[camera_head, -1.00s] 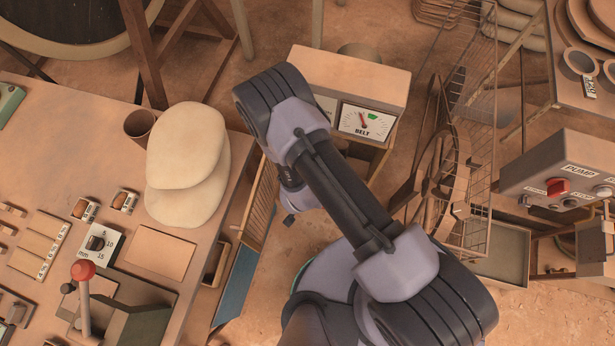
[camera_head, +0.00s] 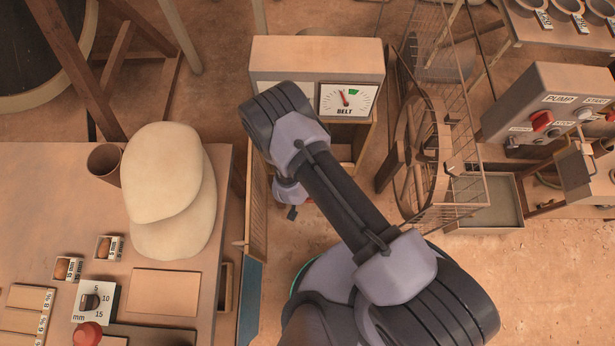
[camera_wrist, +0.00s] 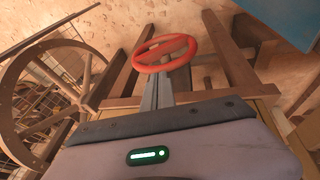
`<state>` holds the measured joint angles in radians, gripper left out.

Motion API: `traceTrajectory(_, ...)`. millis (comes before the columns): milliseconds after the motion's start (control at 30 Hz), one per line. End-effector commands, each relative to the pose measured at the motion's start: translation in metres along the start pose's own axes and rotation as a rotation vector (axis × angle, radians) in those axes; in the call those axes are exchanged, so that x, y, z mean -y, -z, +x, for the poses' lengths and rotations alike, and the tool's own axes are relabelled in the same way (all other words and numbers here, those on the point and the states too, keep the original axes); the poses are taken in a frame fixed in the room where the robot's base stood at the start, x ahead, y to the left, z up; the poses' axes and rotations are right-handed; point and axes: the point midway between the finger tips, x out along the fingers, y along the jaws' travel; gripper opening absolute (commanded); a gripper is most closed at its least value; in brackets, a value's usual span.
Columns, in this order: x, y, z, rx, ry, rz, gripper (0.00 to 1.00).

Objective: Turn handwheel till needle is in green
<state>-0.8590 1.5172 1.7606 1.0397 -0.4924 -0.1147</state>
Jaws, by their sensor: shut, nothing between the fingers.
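The red handwheel (camera_wrist: 165,53) shows in the wrist view, with a wooden frame around it. My gripper (camera_wrist: 160,78) is shut and empty, its fingertips at the near rim of the handwheel; I cannot tell whether they touch it. In the head view, a sliver of red (camera_head: 308,200) shows beside my wrist, and my arm hides the fingers. The BELT gauge (camera_head: 345,101) is on the front of a box-topped cabinet (camera_head: 320,57). Its red needle points up and slightly left, left of the green band (camera_head: 354,94).
A large spoked wheel (camera_head: 421,160) and a wire guard (camera_head: 470,185) stand right of the cabinet. The PUMP box (camera_head: 545,100) is farther right. A workbench (camera_head: 50,190) with pale sacks (camera_head: 165,180) fills the left. Bare floor (camera_head: 395,225) lies between.

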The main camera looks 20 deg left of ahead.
Motion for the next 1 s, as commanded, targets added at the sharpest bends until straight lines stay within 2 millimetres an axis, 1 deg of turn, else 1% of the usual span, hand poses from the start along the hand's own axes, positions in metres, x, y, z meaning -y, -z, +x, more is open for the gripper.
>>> traceTrajectory(33, 0.000, -0.002, 0.015, 0.000, -0.001, 0.003, 0.00)
traceTrajectory(100, -0.001, -0.002, 0.028, 0.001, -0.001, 0.002, 0.00)
traceTrajectory(200, -0.008, -0.007, 0.042, 0.001, -0.001, 0.001, 0.00)
traceTrajectory(300, -0.011, -0.008, 0.050, -0.001, 0.000, 0.001, 0.00)
traceTrajectory(433, -0.014, -0.010, 0.055, 0.000, 0.000, 0.002, 0.00)
traceTrajectory(767, -0.015, -0.010, 0.055, 0.000, 0.000, 0.001, 0.00)
traceTrajectory(1000, -0.034, -0.014, 0.070, 0.000, 0.000, 0.001, 0.00)
